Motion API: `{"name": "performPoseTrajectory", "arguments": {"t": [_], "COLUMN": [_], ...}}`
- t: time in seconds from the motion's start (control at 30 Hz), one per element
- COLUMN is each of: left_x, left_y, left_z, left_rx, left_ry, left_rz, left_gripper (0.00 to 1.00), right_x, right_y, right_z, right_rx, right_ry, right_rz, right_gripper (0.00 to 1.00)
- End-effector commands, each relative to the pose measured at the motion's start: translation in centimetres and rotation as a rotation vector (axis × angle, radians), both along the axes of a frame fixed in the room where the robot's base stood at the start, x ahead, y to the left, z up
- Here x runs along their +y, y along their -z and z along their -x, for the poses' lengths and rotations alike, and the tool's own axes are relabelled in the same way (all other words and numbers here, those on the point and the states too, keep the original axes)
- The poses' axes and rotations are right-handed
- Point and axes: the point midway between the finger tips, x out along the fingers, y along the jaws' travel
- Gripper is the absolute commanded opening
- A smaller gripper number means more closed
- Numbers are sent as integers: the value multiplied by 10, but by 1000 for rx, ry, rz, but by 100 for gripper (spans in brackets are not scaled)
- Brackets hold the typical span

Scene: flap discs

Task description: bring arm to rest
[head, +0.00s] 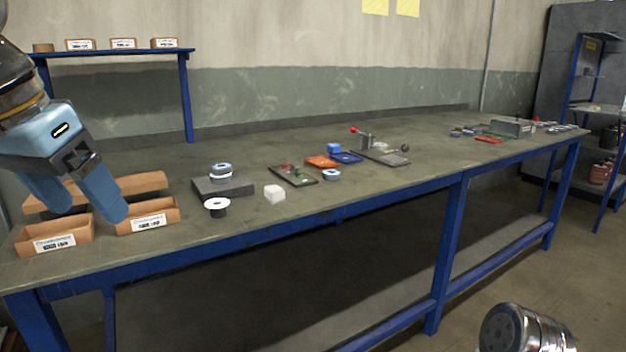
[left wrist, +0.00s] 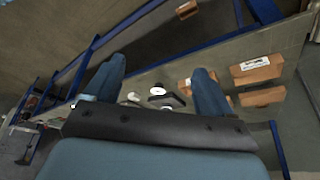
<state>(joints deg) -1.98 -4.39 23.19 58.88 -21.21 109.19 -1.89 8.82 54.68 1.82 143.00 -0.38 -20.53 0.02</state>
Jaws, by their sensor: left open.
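My left gripper (head: 82,200) is at the far left of the head view, its two blue fingers spread apart with nothing between them. It hangs over the cardboard bins at the left end of the workbench (head: 230,150). In the left wrist view the open fingers (left wrist: 155,85) frame the bench below. My right gripper does not show; a silvery rounded part at the lower right of the head view looks like part of my right arm.
Two labelled cardboard bins, the left one (head: 54,236) and the right one (head: 148,216), stand at the bench's front left. A dark block (head: 238,186) carries stacked discs (head: 221,172). A white-topped spool (head: 217,207) and a white cube (head: 274,194) are nearby. A blue shelf (head: 115,53) stands behind.

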Motion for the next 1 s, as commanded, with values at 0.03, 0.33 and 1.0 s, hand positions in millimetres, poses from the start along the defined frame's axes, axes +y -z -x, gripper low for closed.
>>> {"name": "performPoseTrajectory", "arguments": {"t": [0.03, 0.33, 1.0], "left_x": [0, -11, -86], "left_y": [0, 26, 266], "left_z": [0, -36, -186], "left_rx": [0, 15, 131], "left_ry": [0, 17, 86], "left_rz": [0, 6, 127], "left_gripper": [84, 84, 84], "right_x": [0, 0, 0], "right_y": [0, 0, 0], "right_z": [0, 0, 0], "right_rx": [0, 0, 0], "right_ry": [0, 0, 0], "right_rz": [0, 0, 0], "right_gripper": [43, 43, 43]}}
